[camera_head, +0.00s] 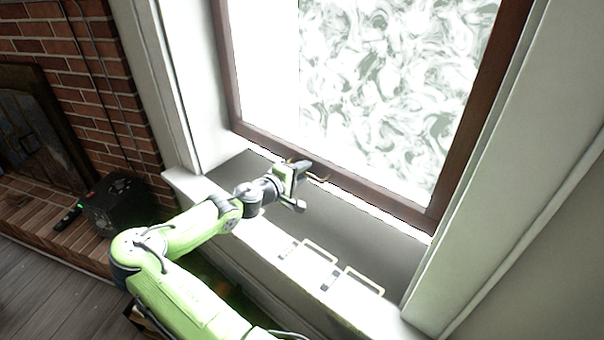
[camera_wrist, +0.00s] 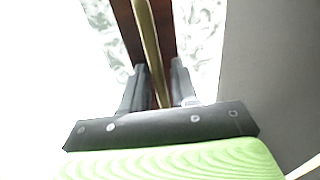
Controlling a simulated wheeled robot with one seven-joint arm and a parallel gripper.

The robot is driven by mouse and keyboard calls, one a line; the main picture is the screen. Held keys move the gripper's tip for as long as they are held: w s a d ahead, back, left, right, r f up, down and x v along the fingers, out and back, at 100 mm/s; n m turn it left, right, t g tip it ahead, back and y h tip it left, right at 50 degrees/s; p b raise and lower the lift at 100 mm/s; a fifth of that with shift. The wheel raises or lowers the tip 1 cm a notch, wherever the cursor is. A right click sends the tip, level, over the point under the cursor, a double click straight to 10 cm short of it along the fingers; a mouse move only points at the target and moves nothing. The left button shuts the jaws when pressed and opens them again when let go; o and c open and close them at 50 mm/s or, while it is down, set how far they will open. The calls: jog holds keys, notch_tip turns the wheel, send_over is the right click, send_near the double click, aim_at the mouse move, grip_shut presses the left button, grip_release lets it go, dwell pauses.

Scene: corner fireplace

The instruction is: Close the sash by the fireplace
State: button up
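The sash (camera_head: 345,178) is a brown-framed window with swirly frosted glass. A bright strip runs under its bottom rail; I cannot tell how wide any gap is. A thin brass handle (camera_head: 320,179) is on the bottom rail, partly hidden by my gripper (camera_head: 303,181). In the wrist view the brass handle (camera_wrist: 147,35) runs lengthwise between the two dark fingers of my gripper (camera_wrist: 158,68). The fingers are apart, with a small space on each side of the bar. The brown rail (camera_wrist: 128,30) lies behind it.
Two pale metal handles (camera_head: 320,252) (camera_head: 364,281) lie along the front of the white sill (camera_head: 262,232). A white window jamb (camera_head: 500,190) stands at right. A brick fireplace (camera_head: 95,120) and a black box (camera_head: 118,208) are at left.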

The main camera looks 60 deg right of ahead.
jog(key=shift+c, duration=0.2)
grip_shut()
jog(key=shift+f, duration=0.1)
notch_tip(320, 180, down, 7)
jog(key=shift+a+f+b, duration=0.1)
jog(key=shift+f+b, duration=0.1)
jog(key=shift+b, duration=0.45)
jog(key=shift+o, duration=0.2)
grip_release()
jog(key=shift+r, duration=0.1)
